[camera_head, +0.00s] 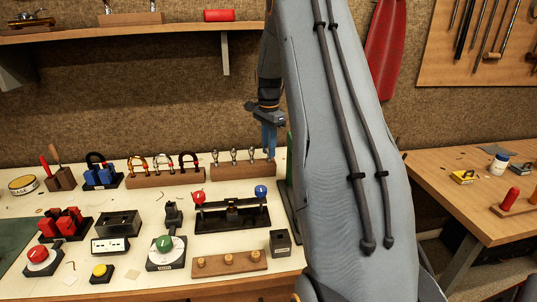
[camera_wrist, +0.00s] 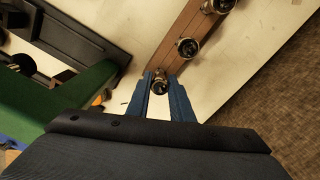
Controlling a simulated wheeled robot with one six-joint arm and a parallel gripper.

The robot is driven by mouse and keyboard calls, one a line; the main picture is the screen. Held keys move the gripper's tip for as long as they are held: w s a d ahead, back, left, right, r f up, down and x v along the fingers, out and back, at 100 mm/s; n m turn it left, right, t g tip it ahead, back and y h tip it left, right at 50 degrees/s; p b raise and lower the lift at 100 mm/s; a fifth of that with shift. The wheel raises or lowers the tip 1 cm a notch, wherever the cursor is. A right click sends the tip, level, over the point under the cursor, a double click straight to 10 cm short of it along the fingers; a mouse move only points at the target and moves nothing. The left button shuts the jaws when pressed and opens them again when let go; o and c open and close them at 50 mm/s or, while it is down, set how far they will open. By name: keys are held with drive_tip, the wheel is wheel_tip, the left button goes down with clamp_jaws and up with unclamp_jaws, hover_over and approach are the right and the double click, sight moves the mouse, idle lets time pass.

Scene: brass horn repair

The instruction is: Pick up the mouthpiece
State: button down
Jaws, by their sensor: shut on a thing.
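Silver mouthpieces (camera_head: 235,155) stand in a row on a long wooden rack (camera_head: 238,171) at the back of the white bench. My gripper (camera_head: 269,149) points down over the rack's right end. In the wrist view its blue fingers (camera_wrist: 160,80) are shut on the end mouthpiece (camera_wrist: 159,87), which sits between the tips. Two other mouthpieces, one in the middle (camera_wrist: 188,47) and one at the top edge (camera_wrist: 218,5), stand farther along the rack (camera_wrist: 204,25). The fingers hide the held mouthpiece in the head view. I cannot tell whether it is clear of the rack.
A rack of horseshoe-shaped parts (camera_head: 163,179) stands left of the mouthpieces. A black fixture with red and blue knobs (camera_head: 231,216) lies in front. A green piece (camera_wrist: 95,85) is close to my fingers in the wrist view. A wooden shelf (camera_head: 110,33) hangs above.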

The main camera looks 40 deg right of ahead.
drive_tip(key=shift+r, duration=0.15)
drive_tip(key=shift+r+b, duration=0.45)
drive_tip(key=shift+r, duration=0.15)
wheel_tip(320, 180, up, 2)
drive_tip(key=shift+r+b, duration=0.1)
drive_tip(key=shift+b, duration=0.45)
drive_tip(key=s+a+b, duration=0.2)
drive_tip(key=s+a, duration=0.2)
drive_tip(key=s, duration=0.4)
drive_tip(key=s+a+b, duration=0.1)
drive_tip(key=s+a, duration=0.2)
drive_tip(key=s, duration=0.5)
drive_tip(key=shift+a+b, duration=0.35)
drive_tip(key=shift+a, duration=0.05)
drive_tip(key=shift+s, duration=0.1)
drive_tip(key=shift+r+p, duration=2.1)
drive_tip(key=shift+r, duration=0.1)
